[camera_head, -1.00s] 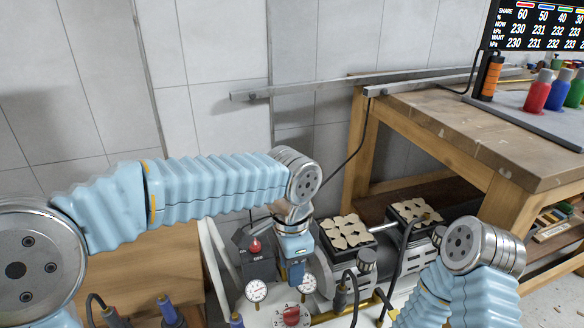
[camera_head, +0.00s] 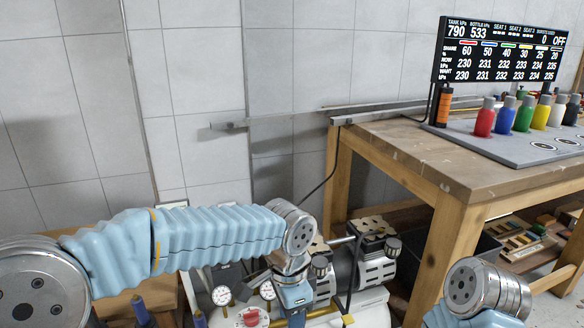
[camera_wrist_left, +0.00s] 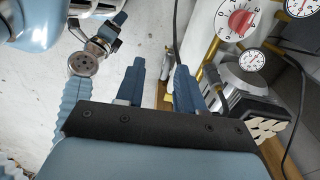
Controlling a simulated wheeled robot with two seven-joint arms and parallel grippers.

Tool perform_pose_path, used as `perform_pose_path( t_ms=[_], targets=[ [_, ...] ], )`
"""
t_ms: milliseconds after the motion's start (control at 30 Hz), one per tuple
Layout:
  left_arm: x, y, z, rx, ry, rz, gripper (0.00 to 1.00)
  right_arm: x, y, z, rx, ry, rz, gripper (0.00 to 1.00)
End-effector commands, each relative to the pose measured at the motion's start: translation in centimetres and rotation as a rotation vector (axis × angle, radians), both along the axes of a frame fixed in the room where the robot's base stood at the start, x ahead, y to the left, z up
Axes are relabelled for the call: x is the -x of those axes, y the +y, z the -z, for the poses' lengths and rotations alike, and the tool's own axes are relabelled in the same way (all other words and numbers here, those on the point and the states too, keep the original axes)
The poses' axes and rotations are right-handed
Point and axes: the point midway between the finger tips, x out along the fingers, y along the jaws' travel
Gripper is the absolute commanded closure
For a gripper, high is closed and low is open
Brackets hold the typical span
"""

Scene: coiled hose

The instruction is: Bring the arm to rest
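My left arm (camera_head: 205,238) reaches in from the left, bent at its silver wrist joint, with the forearm nearly level. Its left gripper (camera_wrist_left: 157,80) points down; in the left wrist view the two blue fingers are apart with nothing between them. In the head view the fingertips are cut off or hidden at the bottom edge. My right arm (camera_head: 487,290) shows only at the lower right; its gripper is outside the head view. A small blue and silver arm end at the upper left of the left wrist view seems to be mine, but its finger state is unclear.
A compressor (camera_head: 377,268) with a red knob (camera_head: 251,319) and dial gauges (camera_head: 221,295) stands close below my left wrist. A wooden bench (camera_head: 400,150) at the right carries coloured bottles (camera_head: 484,118) and a display (camera_head: 500,50). A grey rail runs along the wall.

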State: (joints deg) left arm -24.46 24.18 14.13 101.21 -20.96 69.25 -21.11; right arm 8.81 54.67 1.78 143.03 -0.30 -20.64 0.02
Motion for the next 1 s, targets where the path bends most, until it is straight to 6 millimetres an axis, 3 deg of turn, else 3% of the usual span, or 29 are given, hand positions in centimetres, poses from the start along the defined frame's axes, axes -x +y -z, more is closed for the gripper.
perform_pose_path(
  t_ms=[300,467,567,667,800,900,1000],
  targets=[
    [-0.6,0.2,6.8,0.08,0.061,-0.124,0.63,0.0,0.0,0.0,0.0,0.001,0.0,0.42],
    [-0.4,0.8,12.9,0.15,0.112,-0.263,0.63,0.0,0.0,0.0,0.0,0.001,0.0,0.42],
    [0.3,1.6,17.6,0.202,0.153,-0.394,0.63,0.0,0.0,0.0,0.0,0.0,0.0,0.42],
    [2.0,3.1,23.3,0.258,0.2,-0.589,0.63,0.0,0.0,0.0,0.0,0.001,0.0,0.42],
    [6.4,6.3,31.1,0.313,0.242,-0.951,0.63,0.0,0.0,0.0,0.0,0.001,0.0,0.42],
    [9.2,8.4,34.1,0.318,0.238,-1.155,0.63,0.0,0.0,0.0,0.0,0.001,0.0,0.42],
    [11.0,9.8,35.6,0.312,0.223,-1.277,0.63,0.0,0.0,0.0,0.0,0.001,0.0,0.42]
  ],
)
